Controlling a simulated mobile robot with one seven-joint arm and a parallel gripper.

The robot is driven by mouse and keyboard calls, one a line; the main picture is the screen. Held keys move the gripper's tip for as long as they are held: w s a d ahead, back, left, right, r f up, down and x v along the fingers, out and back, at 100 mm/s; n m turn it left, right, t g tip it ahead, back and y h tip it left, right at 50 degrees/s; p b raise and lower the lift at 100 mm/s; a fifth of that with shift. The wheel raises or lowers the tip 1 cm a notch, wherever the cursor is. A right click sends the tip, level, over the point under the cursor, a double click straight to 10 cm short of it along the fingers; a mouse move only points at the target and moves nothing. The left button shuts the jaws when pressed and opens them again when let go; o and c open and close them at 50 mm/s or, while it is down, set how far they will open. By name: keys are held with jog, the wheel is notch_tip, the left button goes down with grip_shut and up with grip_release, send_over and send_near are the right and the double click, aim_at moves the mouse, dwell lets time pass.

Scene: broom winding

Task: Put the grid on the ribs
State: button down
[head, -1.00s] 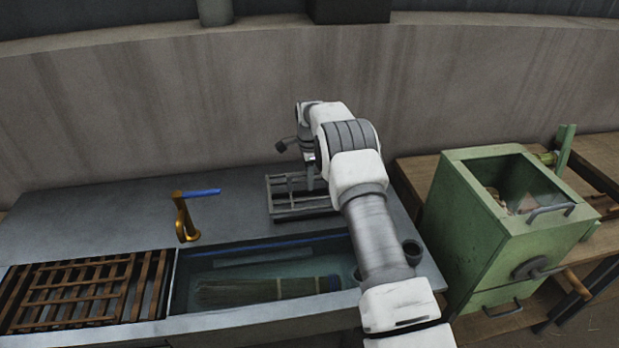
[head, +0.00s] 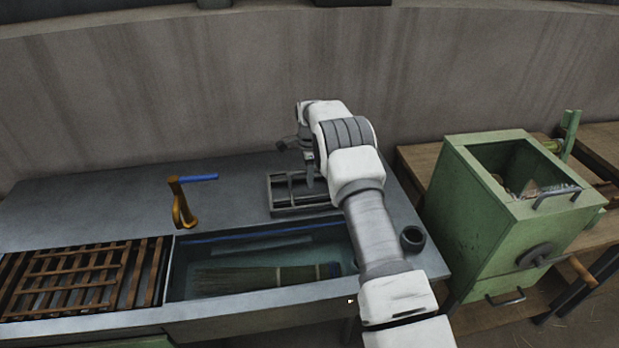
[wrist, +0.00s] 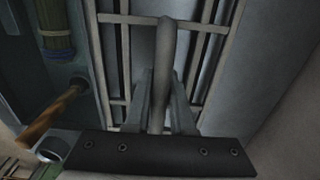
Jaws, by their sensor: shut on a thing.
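The grey metal grid (head: 285,211) is at the back right of the steel counter, behind the water basin. It fills much of the wrist view (wrist: 122,60) as pale bars with a grey upright bar in the middle. My gripper (wrist: 160,115) is shut on that upright bar, with one finger on each side. In the head view my gripper (head: 309,178) is partly hidden by my arm. I cannot tell whether the grid touches the counter. Brown ribs (head: 152,275) lie left of the basin, with a brown lattice (head: 75,275) over part of them.
The basin (head: 185,262) holds water and a lying broom head (head: 240,280). A brass tap (head: 181,205) with a blue lever stands behind it. A dark cup (head: 413,238) is at the counter's right end. A green box (head: 490,215) stands further right. The back-left counter is clear.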

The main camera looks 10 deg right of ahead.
jog(key=shift+r, duration=0.1)
jog(key=c, duration=0.7)
grip_release()
notch_tip(320, 180, up, 24)
jog(key=p, duration=0.9)
jog(key=shift+r, duration=0.15)
